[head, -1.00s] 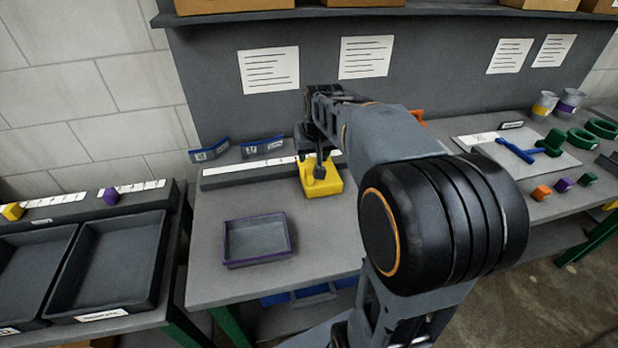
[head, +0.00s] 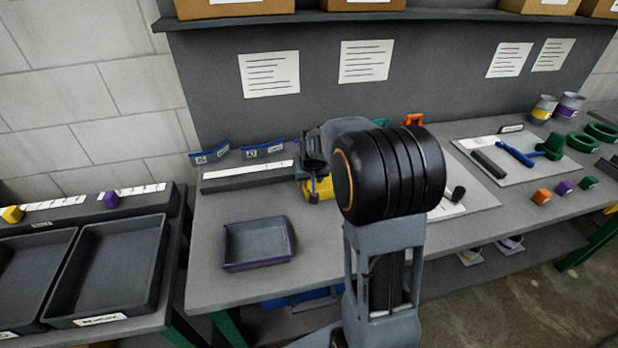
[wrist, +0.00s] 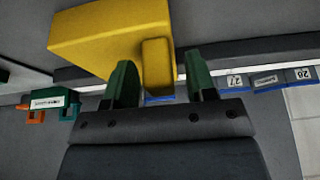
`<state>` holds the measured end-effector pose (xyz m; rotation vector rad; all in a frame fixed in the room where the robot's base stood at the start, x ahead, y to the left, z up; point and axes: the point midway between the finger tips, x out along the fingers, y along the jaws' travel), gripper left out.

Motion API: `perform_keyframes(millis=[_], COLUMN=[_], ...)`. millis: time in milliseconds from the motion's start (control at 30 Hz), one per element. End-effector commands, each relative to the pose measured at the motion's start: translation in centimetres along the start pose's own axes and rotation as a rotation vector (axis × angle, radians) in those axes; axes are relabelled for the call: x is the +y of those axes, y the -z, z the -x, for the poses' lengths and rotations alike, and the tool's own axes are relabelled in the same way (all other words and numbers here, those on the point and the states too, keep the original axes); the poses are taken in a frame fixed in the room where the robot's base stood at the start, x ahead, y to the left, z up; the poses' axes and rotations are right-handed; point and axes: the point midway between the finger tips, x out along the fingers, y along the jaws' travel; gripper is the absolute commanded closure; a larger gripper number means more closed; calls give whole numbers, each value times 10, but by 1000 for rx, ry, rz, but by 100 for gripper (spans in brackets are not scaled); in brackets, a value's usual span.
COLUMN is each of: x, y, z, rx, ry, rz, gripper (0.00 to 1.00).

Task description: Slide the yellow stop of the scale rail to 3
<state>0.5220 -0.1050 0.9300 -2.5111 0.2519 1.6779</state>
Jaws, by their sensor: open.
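The yellow stop (head: 322,189) is a block at the right of the visible part of the dark scale rail (head: 245,180), partly hidden by my gripper. In the wrist view the yellow stop (wrist: 105,38) shows large, with a narrow upright tab (wrist: 157,62). My gripper (wrist: 161,80) is open, its green fingertips to either side of the tab, with a gap at least on the right. I cannot tell whether the left finger touches. The rail's white scale strip (head: 250,170) is visible, but its numbers are too small to read. My gripper (head: 313,186) is at the stop.
A purple-rimmed tray (head: 258,262) stands in front of the rail. Blue-edged tags (head: 210,154) lie behind it. An orange item (head: 413,119) stands behind my arm. Another bench on the left holds dark bins (head: 118,312) and a second rail with a purple stop (head: 110,200).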

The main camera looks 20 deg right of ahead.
Motion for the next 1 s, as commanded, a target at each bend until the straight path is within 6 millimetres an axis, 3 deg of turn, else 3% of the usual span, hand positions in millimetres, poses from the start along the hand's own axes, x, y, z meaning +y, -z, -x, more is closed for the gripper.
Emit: perform_keyframes(millis=[233, 733, 1000], x=[0, 0, 0], y=[0, 0, 0], z=[0, 0, 0], rx=[0, 0, 0], ry=[0, 0, -1], rz=[0, 0, -2], gripper=[51, 99, 100])
